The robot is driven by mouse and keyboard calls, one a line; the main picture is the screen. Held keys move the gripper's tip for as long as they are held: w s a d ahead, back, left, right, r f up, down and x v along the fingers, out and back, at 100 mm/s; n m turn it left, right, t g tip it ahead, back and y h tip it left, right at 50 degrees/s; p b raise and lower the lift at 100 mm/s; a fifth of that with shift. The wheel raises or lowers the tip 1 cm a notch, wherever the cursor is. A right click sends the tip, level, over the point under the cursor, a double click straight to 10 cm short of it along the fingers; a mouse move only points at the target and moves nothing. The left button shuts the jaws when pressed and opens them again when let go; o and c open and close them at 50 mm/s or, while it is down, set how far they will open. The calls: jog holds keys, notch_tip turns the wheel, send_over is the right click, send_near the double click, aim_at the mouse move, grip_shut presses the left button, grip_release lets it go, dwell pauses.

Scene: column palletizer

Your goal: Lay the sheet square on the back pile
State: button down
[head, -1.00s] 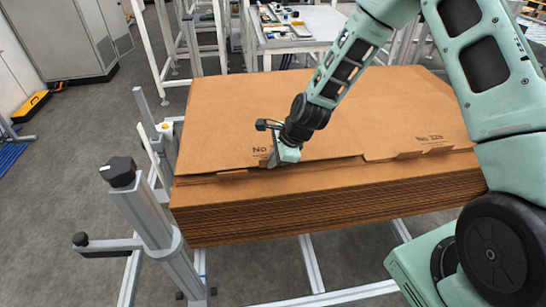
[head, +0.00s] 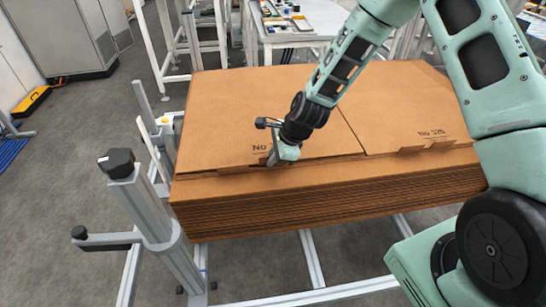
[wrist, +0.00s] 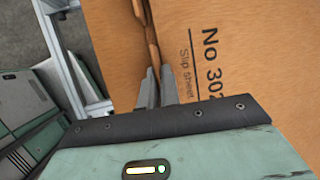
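The slip sheet (head: 255,110), brown cardboard printed "No 302", lies on the left part of the wide cardboard pile (head: 320,207). Its print also shows in the wrist view (wrist: 213,62). My gripper (head: 273,160) is at the sheet's front edge, beside the print. In the wrist view the two fingers (wrist: 157,85) are close together, with the brown edge running between them; they appear shut on it. The sheet's right edge runs beside a second brown sheet (head: 405,105) marked "No 326". My arm hides part of the seam.
Grey metal posts with black knobs (head: 117,164) stand close at the left of the pile. A metal frame (head: 311,258) runs beneath it. A white table (head: 305,38) with trays stands behind. Open grey floor lies to the left.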

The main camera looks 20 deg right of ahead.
jog(key=shift+f+b, duration=0.3)
jog(key=shift+f, duration=0.1)
jog(key=c, duration=1.5)
grip_release()
jog(key=shift+c, duration=0.2)
jog(key=v, duration=1.7)
jog(key=s+a+r+n+g, duration=0.2)
jog(key=s+a+r+n, duration=0.1)
jog(key=s+a+n, duration=0.7)
jog(key=s+a+r+n+g+h, duration=0.1)
jog(key=s+r+n+h, duration=0.2)
jog(key=s+n, duration=1.3)
jog(key=shift+a+n+b, duration=0.2)
jog(key=shift+n+b, duration=0.1)
jog(key=shift+n, duration=0.4)
